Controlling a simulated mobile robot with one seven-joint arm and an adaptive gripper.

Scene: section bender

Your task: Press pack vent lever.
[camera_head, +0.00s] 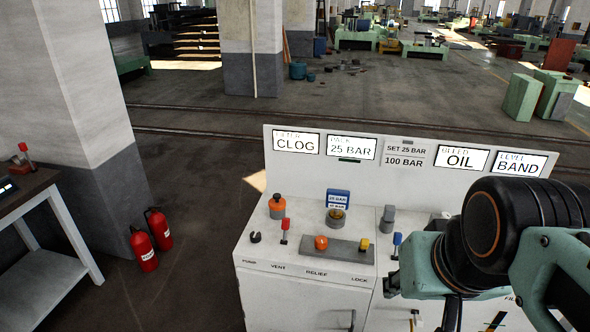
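A white console carries a front label row reading PUMP, VENT, RELIEF and LOCK. A small lever with a red cap (285,229) stands upright behind the VENT label. A yellow-capped lever (364,245) and a blue-capped lever (397,241) stand farther right. The PACK display (351,148) on the back panel reads 25 BAR. My gripper (423,278) is at the lower right, over the console's right part, well to the right of the red lever and apart from it. My arm hides part of the console, and the finger opening is not clear.
An orange knob (321,242), an orange-topped fitting (277,206), a brass fitting (336,215) and a grey post (387,220) share the console top. Fire extinguishers (143,248) stand by a pillar (95,130) at left. A side table (55,235) is at the left edge.

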